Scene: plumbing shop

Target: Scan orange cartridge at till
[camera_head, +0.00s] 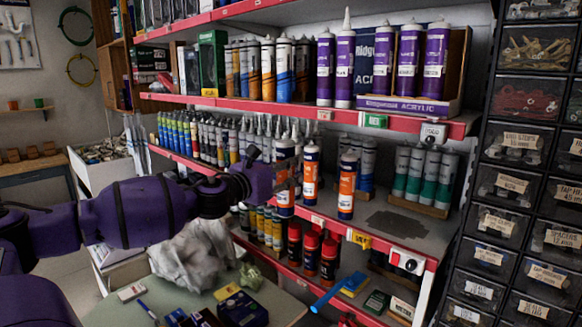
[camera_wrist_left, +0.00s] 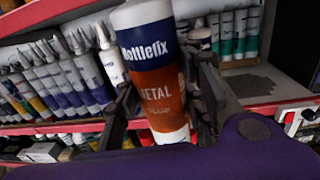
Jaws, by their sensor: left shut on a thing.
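My left gripper (camera_head: 284,176) is at the middle shelf, its arm coming in from the left. It is shut on an orange cartridge (camera_wrist_left: 158,85) with a white and dark blue top band, lettered "METAL" in the left wrist view. The held cartridge looks upright in the head view (camera_head: 285,203), partly hidden by the gripper. Two similar orange cartridges, one (camera_head: 311,172) just right of it and another (camera_head: 347,187) farther right, stand on the shelf. I cannot tell whether the held one touches the shelf. No till is clearly in view. My right gripper is not in view.
Red-capped containers (camera_head: 311,252) are below. A green-topped table (camera_head: 283,306) with boxes is in front. Drawers (camera_head: 510,185) stand at right.

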